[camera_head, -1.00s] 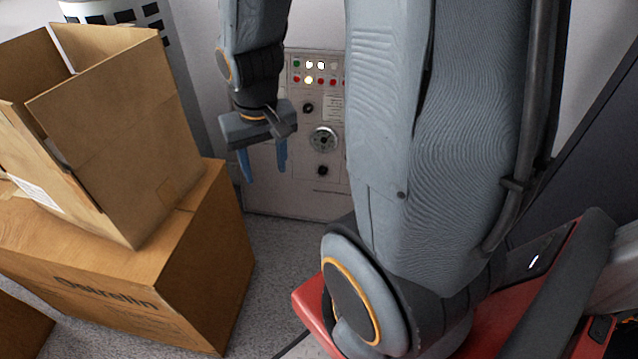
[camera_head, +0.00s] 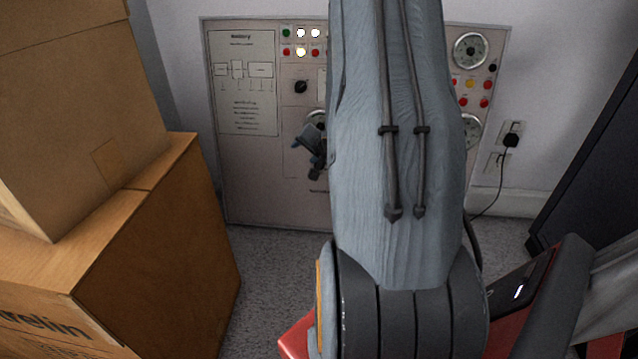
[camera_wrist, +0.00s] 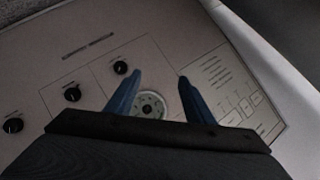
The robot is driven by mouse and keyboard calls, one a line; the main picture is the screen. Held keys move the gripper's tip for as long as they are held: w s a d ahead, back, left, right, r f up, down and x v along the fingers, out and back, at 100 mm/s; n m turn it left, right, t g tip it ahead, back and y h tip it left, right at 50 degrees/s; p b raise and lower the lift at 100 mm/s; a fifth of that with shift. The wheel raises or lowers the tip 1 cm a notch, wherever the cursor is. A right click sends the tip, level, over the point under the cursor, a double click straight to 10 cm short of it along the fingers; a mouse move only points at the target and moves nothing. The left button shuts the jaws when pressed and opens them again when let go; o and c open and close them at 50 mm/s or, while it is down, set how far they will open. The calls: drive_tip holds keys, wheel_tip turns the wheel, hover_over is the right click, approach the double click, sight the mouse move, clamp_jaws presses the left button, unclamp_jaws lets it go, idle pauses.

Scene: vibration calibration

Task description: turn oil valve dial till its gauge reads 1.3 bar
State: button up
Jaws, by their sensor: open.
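A pale control panel (camera_head: 270,190) stands against the wall, with black knobs and round gauges. One black knob (camera_head: 301,87) shows left of my arm. My gripper (camera_head: 304,143) is in front of the panel, below that knob, largely hidden by my arm. In the wrist view my gripper (camera_wrist: 160,78) is open, its blue fingers spread and nothing held between them. A round gauge-like disc (camera_wrist: 150,104) shows between the fingers. Several black knobs, one of them close to the left fingertip (camera_wrist: 120,67), sit to the left. Labels are too small to read, so I cannot tell which is the oil valve dial.
Stacked cardboard boxes (camera_head: 150,230) stand at the left. A gauge (camera_head: 470,50) and coloured buttons are on the panel's right part. A wall socket with a plug (camera_head: 511,139) is further right, beside a dark cabinet (camera_head: 590,150). Speckled floor lies between boxes and panel.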

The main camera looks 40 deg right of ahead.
drive_tip(key=s+d+f+m+t+h+b, duration=0.1)
drive_tip(key=d+f+m+t+b, duration=0.15)
drive_tip(key=d+f+b, duration=0.35)
drive_tip(key=d+f+m+t+b, duration=0.2)
drive_tip(key=d+f+m+b, duration=0.3)
drive_tip(key=f, duration=0.4)
drive_tip(key=w+d+f+n+b, duration=0.1)
drive_tip(key=w+b, duration=0.4)
drive_tip(key=w, duration=0.1)
drive_tip(key=shift+w+d, duration=0.4)
drive_tip(key=c, duration=1)
drive_tip(key=shift+c, duration=0.2)
drive_tip(key=shift+r+n+p, duration=0.15)
drive_tip(key=shift+n+p, duration=0.2)
drive_tip(key=shift+p, duration=0.3)
